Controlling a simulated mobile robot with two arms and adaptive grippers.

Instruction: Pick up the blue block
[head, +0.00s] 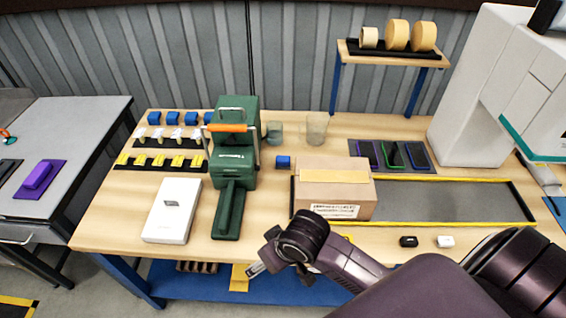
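A small blue block (283,162) sits on the wooden table (275,228), just behind and left of a closed cardboard carton (335,197). Several other blue pieces (172,118) stand in a row at the back left of the table. My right arm comes in from the lower right. Its gripper (257,268) is at the table's front edge, well in front of the blue block and apart from it. The fingers are small and partly hidden, so I cannot tell whether they are open or shut. My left gripper is not in view.
A green press (232,150) stands left of the block, with two clear cups (316,128) behind. A white box (172,210) lies front left. A grey strip with yellow edges (440,200) runs right of the carton. A raised shelf (392,54) holds tape rolls.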

